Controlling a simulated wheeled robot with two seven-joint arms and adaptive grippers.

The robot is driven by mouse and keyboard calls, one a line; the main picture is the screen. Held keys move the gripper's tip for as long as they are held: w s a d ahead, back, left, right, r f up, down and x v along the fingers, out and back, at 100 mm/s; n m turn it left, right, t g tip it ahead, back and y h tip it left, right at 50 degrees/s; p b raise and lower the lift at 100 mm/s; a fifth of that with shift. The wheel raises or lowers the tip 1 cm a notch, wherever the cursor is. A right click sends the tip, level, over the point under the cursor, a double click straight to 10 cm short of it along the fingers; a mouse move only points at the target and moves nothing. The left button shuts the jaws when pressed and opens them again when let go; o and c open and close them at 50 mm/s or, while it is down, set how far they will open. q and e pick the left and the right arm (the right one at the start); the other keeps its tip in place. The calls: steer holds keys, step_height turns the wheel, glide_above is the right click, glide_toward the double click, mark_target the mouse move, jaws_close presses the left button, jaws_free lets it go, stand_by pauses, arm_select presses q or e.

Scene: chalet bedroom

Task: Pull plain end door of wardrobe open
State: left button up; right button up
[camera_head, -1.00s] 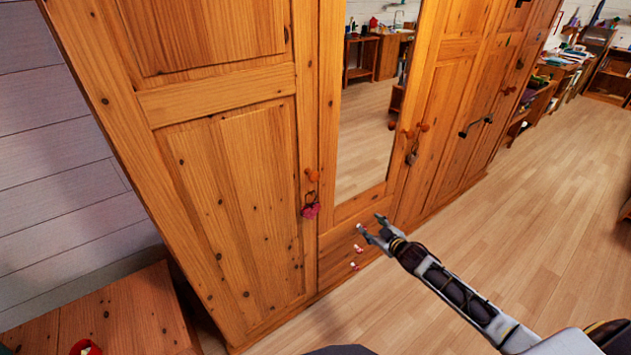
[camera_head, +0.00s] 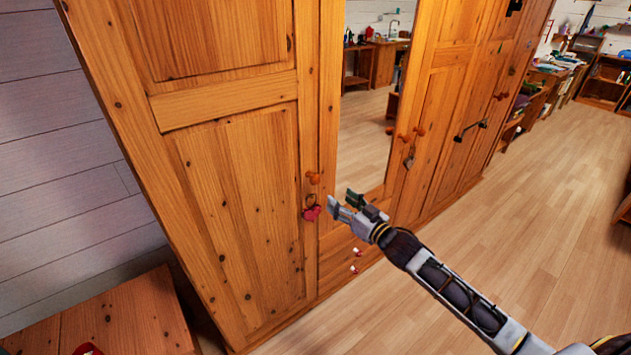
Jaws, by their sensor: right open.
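The wooden wardrobe (camera_head: 318,272) fills the left and middle of the head view. Its plain end door (camera_head: 232,180) is at the left and looks closed. That door has a round orange-brown knob (camera_head: 313,178) at its right edge. A key with a red heart-shaped tag (camera_head: 312,213) hangs below the knob. My right gripper (camera_head: 341,200) is open and empty, with its fingers pointing left towards the knob and tag. It is just right of them in the picture, with a gap to the knob. My left gripper is not in view.
A mirror door (camera_head: 366,130) stands right of the plain door. Further doors with knobs (camera_head: 411,135) and a dark handle (camera_head: 470,130) follow. A low wooden cabinet (camera_head: 130,315) stands at the lower left. The wooden floor (camera_head: 540,200) on the right is clear.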

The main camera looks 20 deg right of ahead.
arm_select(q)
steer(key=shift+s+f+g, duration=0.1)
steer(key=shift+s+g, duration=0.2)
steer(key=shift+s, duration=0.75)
arm_select(e)
steer(key=shift+m, duration=0.5)
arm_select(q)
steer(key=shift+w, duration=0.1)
